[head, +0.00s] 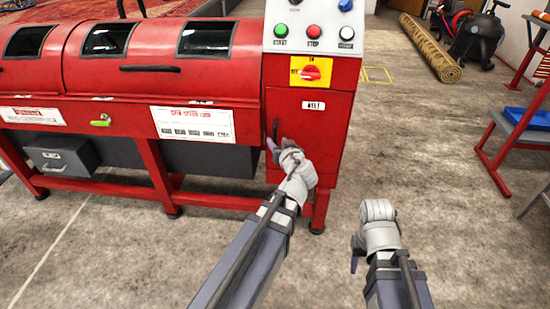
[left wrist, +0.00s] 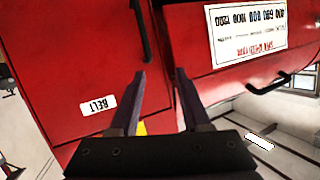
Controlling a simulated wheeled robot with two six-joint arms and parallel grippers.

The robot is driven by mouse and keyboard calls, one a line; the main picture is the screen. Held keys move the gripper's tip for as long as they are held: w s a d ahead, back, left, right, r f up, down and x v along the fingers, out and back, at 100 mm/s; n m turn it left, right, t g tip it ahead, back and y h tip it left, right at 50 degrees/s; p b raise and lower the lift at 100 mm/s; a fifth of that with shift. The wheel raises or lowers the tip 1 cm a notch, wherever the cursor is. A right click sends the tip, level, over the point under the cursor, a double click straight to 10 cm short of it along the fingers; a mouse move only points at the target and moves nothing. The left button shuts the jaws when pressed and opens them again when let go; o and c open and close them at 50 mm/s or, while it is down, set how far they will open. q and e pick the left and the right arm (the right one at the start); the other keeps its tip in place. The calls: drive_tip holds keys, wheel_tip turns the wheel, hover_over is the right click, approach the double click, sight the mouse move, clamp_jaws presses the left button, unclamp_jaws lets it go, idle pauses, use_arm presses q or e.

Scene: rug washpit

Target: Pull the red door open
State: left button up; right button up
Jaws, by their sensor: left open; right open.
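The red door (head: 312,145) is the panel under the control box at the machine's right end, with a white BELT label. It looks shut. Its black vertical handle (head: 276,131) is on the door's left side. In the left wrist view, which is turned over, the door (left wrist: 85,50) fills the left and the handle (left wrist: 139,30) is at the top. My left gripper (head: 278,146) is open in front of the door, close to the handle's lower end; its fingertips (left wrist: 160,77) hold nothing. My right gripper (head: 356,245) is low to the right, away from the door; its fingers are mostly hidden.
The red machine (head: 205,85) with windowed lids extends left. Buttons and a yellow-red switch (head: 311,71) sit above the door. A grey drawer box (head: 62,157) is lower left. A rolled rug (head: 430,48) and red-framed bench (head: 515,125) stand right. Floor in front is clear.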

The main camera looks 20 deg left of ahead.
sight(275, 139)
use_arm(q)
drive_tip(key=w+a+f+t+b, duration=0.2)
drive_tip(key=w+f+t+b, duration=0.2)
drive_tip(key=f+b, duration=0.4)
drive_tip(key=b, duration=0.4)
drive_tip(key=shift+w+m+h, duration=0.15)
drive_tip(key=shift+m+h, duration=0.15)
drive_tip(key=shift+h, duration=0.1)
drive_tip(key=shift+a, duration=0.15)
drive_tip(key=x, duration=0.7)
drive_tip(key=shift+w+a+r, duration=0.1)
drive_tip(key=shift+w, duration=0.3)
clamp_jaws()
